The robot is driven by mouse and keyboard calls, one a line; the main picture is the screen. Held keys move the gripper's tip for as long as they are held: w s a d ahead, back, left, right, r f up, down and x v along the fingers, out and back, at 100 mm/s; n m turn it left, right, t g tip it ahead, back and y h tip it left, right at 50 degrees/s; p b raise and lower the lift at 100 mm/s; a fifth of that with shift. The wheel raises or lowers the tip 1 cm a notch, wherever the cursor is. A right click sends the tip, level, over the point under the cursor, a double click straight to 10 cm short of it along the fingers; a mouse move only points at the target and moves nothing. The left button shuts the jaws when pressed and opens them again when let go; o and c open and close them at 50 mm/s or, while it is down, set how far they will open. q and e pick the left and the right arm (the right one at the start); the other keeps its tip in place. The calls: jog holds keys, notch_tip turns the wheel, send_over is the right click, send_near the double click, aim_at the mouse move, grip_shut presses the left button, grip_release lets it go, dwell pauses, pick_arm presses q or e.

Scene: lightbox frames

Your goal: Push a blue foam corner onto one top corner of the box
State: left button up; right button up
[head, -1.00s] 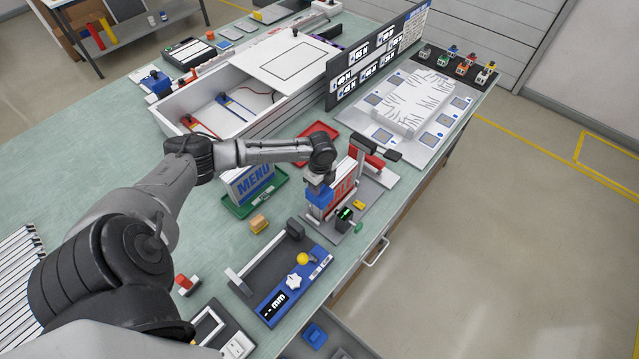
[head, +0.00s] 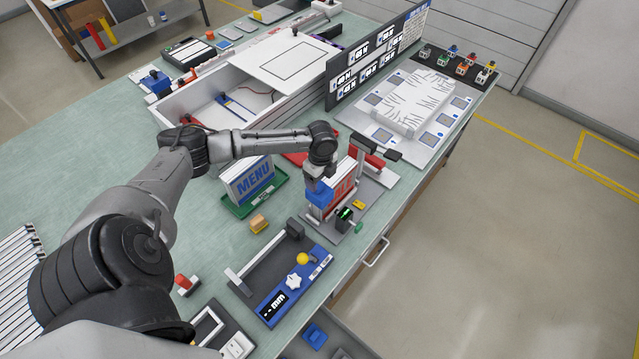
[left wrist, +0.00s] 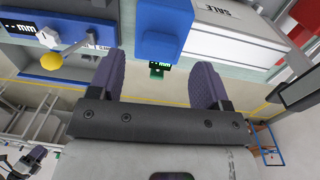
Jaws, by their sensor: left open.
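A blue foam corner (head: 319,197) sits at the upper left end of the upright box with red SALE lettering (head: 343,188). In the left wrist view the blue corner (left wrist: 162,28) is large and appears to touch the pale SALE box (left wrist: 230,32). My left gripper (head: 318,179) is just above the corner, and its fingertips are hard to make out in the head view. In the left wrist view my left gripper (left wrist: 160,62) is open and empty, its fingers apart on either side below the corner.
A MENU box in a green tray (head: 238,211) stands left of the SALE box. A red clamp-like stand (head: 366,158) is close behind it. A gauge with a yellow knob (head: 303,258) lies in front. Another blue piece (head: 314,335) lies at the bottom.

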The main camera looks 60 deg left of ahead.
pick_arm(q)
notch_tip(320, 180, up, 10)
jog(key=b, duration=0.1)
jog(key=shift+w+r, duration=0.15)
jog(key=shift+w, duration=0.05)
jog(key=shift+a, duration=0.1)
